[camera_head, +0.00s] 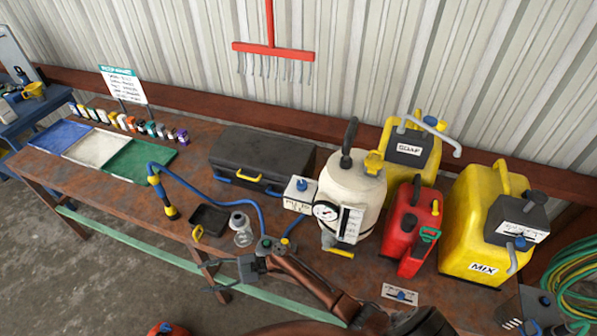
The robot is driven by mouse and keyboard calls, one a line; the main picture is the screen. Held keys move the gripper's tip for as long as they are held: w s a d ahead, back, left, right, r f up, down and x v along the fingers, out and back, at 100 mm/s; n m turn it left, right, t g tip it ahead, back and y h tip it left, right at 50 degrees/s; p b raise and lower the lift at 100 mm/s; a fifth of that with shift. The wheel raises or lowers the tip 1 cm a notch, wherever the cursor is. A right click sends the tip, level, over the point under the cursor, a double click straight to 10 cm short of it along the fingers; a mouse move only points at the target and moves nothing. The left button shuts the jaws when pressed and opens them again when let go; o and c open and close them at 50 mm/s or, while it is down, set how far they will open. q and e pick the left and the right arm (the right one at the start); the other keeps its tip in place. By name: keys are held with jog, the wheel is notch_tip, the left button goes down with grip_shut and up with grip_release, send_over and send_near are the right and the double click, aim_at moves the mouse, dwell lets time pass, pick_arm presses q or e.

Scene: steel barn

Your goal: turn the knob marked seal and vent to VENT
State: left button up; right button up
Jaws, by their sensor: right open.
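Several blue knobs or levers with small markings are in view, and I cannot read which one says seal and vent. One blue knob (302,185) is on a white labelled box (298,198) beside the white tank (350,190). A blue pointer sits on a flat labelled plate (400,294) at the table's front edge. A blue lever (519,242) is on the grey cap of the yellow MIX jug (475,225). My right gripper (232,278) is open and empty near the table's front edge, left of and below the tank. My left gripper is not in view.
The red can (408,235) and yellow SOAP jug (408,150) crowd the tank. A black case (262,158), blue hose (215,190), black tray (209,219) and glass jar (242,229) lie to the left. A dark box (533,310) is at bottom right.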

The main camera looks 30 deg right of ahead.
notch_tip(320, 180, up, 3)
jog(key=p, duration=0.1)
notch_tip(320, 180, up, 24)
jog(key=n+g+h+p, duration=0.5)
jog(key=n+h+p, duration=0.3)
jog(key=h, duration=0.9)
send_over(302, 183)
jog(key=p, duration=0.1)
jog(key=shift+a+f+m, duration=0.1)
jog(key=shift+f+m, duration=0.1)
jog(key=shift+m, duration=0.5)
jog(key=shift+f, duration=0.15)
notch_tip(302, 183, down, 6)
jog(key=shift+p, duration=1.05)
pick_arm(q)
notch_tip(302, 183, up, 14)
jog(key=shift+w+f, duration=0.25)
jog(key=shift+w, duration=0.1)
pick_arm(e)
jog(key=shift+f, duration=0.65)
jog(key=shift+c, duration=0.6)
